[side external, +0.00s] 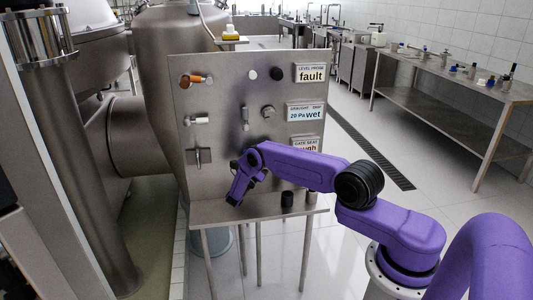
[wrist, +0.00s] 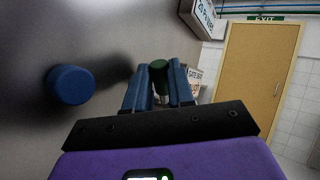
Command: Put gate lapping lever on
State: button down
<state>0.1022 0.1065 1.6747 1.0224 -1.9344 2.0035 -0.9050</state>
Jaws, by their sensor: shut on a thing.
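My gripper (wrist: 160,90) is shut on a dark green handle (wrist: 159,68), whose top shows between the two blue fingers in the wrist view. No label beside this handle is readable, so I cannot tell its name for certain. In the side external view my purple hand is at the lower middle of the upright steel panel (side external: 222,95), and the hand hides what it holds. The panel carries a "gate seat" sign (side external: 305,144) at its lower right, partly covered by my arm; it appears to read "rough".
A blue round knob (wrist: 71,85) stands out from the panel close to my gripper. Two dark cylinders stand on the panel's shelf (side external: 215,213).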

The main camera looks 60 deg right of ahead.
jog(key=shift+w+a+f+n+t+h, duration=0.1)
jog(key=shift+f+n+t+h, duration=0.3)
jog(key=shift+n+t, duration=0.6)
jog(key=shift+w+a+f+n+t+h, duration=0.1)
jog(key=shift+f+n+t+h, duration=0.3)
jog(key=shift+n+t, duration=0.55)
jog(key=shift+w+a+f+n+t+h, duration=0.1)
jog(key=shift+f+n+t+h, duration=0.2)
jog(key=shift+n+t+h, duration=0.6)
jog(key=shift+f+n+t+y, duration=0.1)
jog(key=shift+n+t+y, duration=0.25)
jog(key=shift+n, duration=0.3)
jog(key=c, duration=1.2)
grip_release()
jog(key=shift+c, duration=0.2)
jog(key=shift+a, duration=0.1)
jog(key=s+a, duration=0.2)
jog(key=a, duration=1)
jog(key=shift+a+f, duration=0.25)
jog(key=shift+f, duration=0.15)
